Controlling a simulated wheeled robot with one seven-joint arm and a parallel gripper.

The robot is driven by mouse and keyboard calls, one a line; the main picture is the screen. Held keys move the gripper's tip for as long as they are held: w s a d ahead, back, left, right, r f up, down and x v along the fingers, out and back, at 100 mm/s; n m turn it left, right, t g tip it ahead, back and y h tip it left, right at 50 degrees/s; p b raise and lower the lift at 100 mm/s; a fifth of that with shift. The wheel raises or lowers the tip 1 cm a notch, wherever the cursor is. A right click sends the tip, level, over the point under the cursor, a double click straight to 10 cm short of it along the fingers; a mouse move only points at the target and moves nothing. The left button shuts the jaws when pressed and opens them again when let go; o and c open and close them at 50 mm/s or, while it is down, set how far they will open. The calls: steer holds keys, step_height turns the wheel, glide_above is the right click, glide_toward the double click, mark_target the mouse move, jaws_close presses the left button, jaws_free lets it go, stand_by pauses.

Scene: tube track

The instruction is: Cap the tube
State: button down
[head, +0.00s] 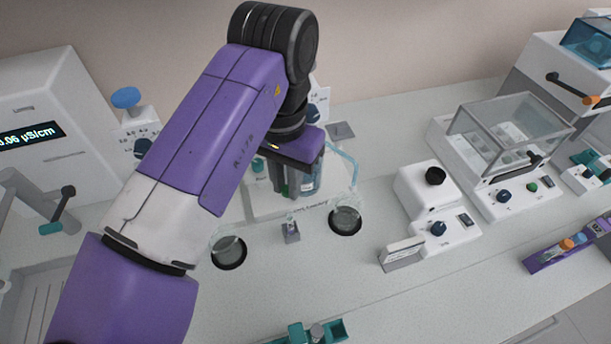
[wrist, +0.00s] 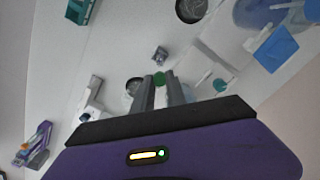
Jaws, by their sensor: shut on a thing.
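My gripper (wrist: 160,92) is shut on a small green cap (wrist: 158,78), which shows between the fingertips in the wrist view. In the head view my gripper (head: 284,188) hangs over the back middle of the bench, partly hidden by my own arm. A small grey holder (head: 292,237) stands on the bench nearer the front, with what looks like a clear tube (head: 290,221) upright in it. The holder also shows in the wrist view (wrist: 160,56), beyond the fingertips. The cap is apart from the tube. Whether the tube holds anything is too small to tell.
Two round dark-based glass dishes (head: 228,252) (head: 345,221) flank the holder. A teal rack (head: 335,330) lies at the front edge, and a purple rack (head: 560,254) at the right. A white knobbed device (head: 437,207) stands right of centre. The bench before the holder is clear.

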mark_target(289, 213)
steer(key=shift+d+f+b, duration=0.1)
steer(key=shift+f+b, duration=0.25)
step_height(289, 213, down, 4)
steer(key=b, duration=0.3)
steer(key=shift+r+b, duration=0.1)
steer(key=shift+b, duration=0.2)
steer(key=shift+f, duration=0.5)
steer(key=shift+f+p, duration=0.35)
steer(key=shift+p, duration=0.7)
stand_by(1.5)
steer(key=shift+f, duration=0.3)
stand_by(0.7)
steer(key=c, duration=1.3)
jaws_free()
steer(key=shift+r, duration=0.1)
